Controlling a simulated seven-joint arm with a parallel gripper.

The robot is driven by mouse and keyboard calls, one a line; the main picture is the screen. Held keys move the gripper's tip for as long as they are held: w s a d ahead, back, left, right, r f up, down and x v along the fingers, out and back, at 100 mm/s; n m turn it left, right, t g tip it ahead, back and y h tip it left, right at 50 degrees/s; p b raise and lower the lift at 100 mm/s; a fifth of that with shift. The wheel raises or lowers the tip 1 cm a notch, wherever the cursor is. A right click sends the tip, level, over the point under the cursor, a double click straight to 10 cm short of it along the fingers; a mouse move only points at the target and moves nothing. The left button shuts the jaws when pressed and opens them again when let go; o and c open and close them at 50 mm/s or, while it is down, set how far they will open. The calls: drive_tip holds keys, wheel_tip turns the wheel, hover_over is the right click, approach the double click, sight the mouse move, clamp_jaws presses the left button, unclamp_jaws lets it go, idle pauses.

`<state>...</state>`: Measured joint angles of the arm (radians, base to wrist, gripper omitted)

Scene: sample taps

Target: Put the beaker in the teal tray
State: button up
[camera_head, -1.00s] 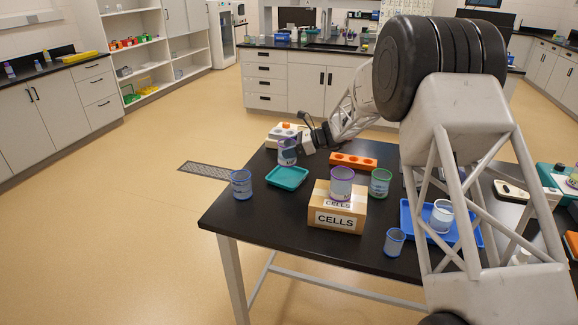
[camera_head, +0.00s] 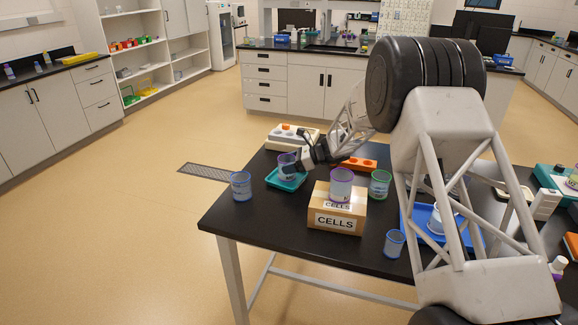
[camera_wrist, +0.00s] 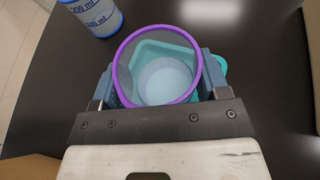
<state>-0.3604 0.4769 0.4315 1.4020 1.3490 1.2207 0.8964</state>
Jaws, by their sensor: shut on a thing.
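My gripper (camera_head: 290,165) is shut on a beaker (camera_head: 286,158) with a purple rim, at the far left part of the table. The wrist view shows the beaker (camera_wrist: 127,62) upright between the two fingers (camera_wrist: 158,88), seen from above and looking empty. The teal tray (camera_head: 292,186) is directly below it. Its teal edge (camera_wrist: 221,66) shows beside and through the beaker in the wrist view. Whether the beaker's base touches the tray floor I cannot tell. My gripper partly hides the beaker in the head view.
A blue-rimmed beaker (camera_head: 241,186) stands left of the tray. A CELLS box (camera_head: 336,218) with another purple-rimmed beaker (camera_head: 341,184) on it stands to the right, near a green-rimmed beaker (camera_head: 380,184). An orange rack (camera_head: 358,164) and a white device (camera_head: 276,142) are behind.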

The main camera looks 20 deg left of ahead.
drive_tip(key=shift+f, duration=0.35)
drive_tip(key=shift+f, duration=0.15)
drive_tip(key=o, duration=1)
drive_tip(key=v, duration=1.2)
